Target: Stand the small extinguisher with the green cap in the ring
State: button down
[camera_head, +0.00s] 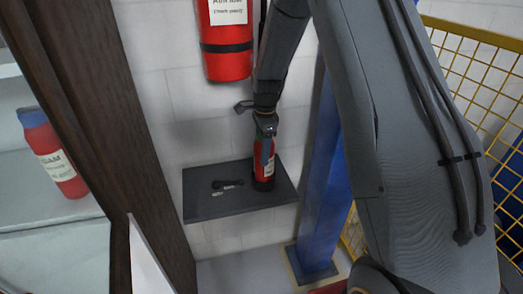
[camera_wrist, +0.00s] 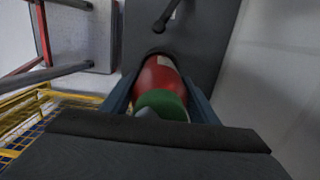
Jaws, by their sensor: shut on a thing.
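A small red extinguisher (camera_head: 267,168) stands about upright at the right part of a dark wall shelf (camera_head: 210,208). Its green cap (camera_wrist: 160,101) and red body (camera_wrist: 160,74) show in the wrist view. My gripper (camera_head: 265,150) comes down from above and is shut on the extinguisher, one finger on each side; it also shows in the wrist view (camera_wrist: 160,92). A dark band surrounds the extinguisher's foot; I cannot tell whether it is the ring or the extinguisher's own base. Whether the foot touches the shelf is also unclear.
A small black object (camera_head: 228,184) lies on the shelf left of the extinguisher. A large red extinguisher (camera_head: 227,62) hangs on the wall above. A blue post (camera_head: 322,190) stands close right. A blue-capped red extinguisher (camera_head: 52,155) stands on a pale shelf at left.

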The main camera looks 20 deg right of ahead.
jog(key=c, duration=0.6)
grip_release()
jog(key=r+b, duration=0.1)
jog(key=r, duration=0.4)
jog(key=r+b, duration=0.1)
jog(key=r, duration=0.1)
jog(key=shift+d+r+b, duration=0.15)
jog(key=shift+d+b, duration=0.1)
jog(key=shift+b, duration=0.05)
jog(key=s+d+f+n+t+h+b, duration=0.15)
jog(key=s+d+f+n+b, duration=0.3)
jog(key=d+f, duration=0.5)
jog(key=s+a+r+n, duration=0.2)
jog(key=s+a+n, duration=0.1)
jog(key=s, duration=0.4)
jog(key=s+a+r+n+p, duration=0.1)
jog(key=s+a+r+n, duration=0.1)
jog(key=s+n, duration=0.4)
jog(key=s+a+r+n+y+p, duration=0.1)
jog(key=s+a+r+n, duration=0.2)
jog(key=s, duration=0.4)
jog(key=shift+s+a+r+n, duration=0.1)
jog(key=shift+s+a+n, duration=0.25)
jog(key=shift+a+n, duration=0.4)
